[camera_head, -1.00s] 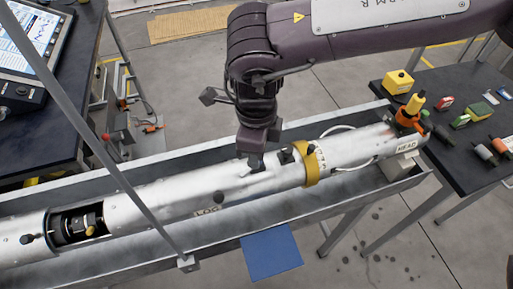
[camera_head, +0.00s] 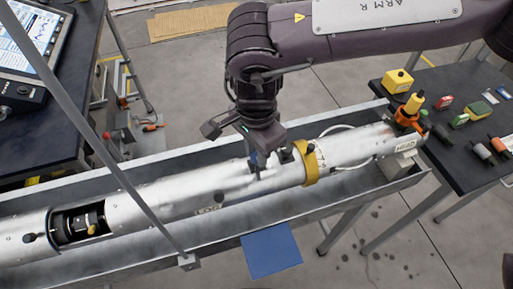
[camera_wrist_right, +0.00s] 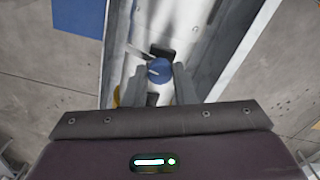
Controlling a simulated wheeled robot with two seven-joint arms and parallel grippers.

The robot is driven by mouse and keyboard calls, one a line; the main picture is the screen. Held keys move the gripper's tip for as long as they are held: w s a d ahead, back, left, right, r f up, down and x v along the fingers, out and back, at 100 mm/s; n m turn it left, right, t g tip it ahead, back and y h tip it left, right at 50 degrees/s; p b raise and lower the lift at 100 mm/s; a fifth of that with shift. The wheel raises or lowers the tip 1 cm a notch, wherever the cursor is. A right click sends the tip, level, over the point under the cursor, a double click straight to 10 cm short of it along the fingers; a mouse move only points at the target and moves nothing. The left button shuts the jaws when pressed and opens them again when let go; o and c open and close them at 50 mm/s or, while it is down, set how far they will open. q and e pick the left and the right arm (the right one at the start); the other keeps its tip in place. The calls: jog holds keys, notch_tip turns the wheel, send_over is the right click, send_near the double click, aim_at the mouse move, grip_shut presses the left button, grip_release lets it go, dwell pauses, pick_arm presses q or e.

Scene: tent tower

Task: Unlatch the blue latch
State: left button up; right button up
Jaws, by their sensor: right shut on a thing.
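The blue latch (camera_wrist_right: 159,70) is a round blue knob with a pale lever on the silver tube, seen in the right wrist view between my right fingertips. My right gripper (camera_head: 258,168) comes down from above onto the tube (camera_head: 150,200), left of the yellow ring (camera_head: 312,163). In the right wrist view the two grey fingers (camera_wrist_right: 160,80) are closed on the blue latch. My left gripper is not in view.
The tube lies in a long grey metal trough (camera_head: 220,235). A thin grey bar (camera_head: 100,145) crosses the left side. A dark table (camera_head: 475,130) at right holds a yellow box (camera_head: 397,82) and several small items. A blue square (camera_head: 270,252) lies below the trough.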

jog(key=shift+r+n, duration=0.1)
jog(key=shift+n, duration=1)
jog(key=o, duration=1)
notch_tip(320, 180, up, 8)
jog(key=shift+f+b, duration=0.1)
jog(key=shift+b, duration=0.55)
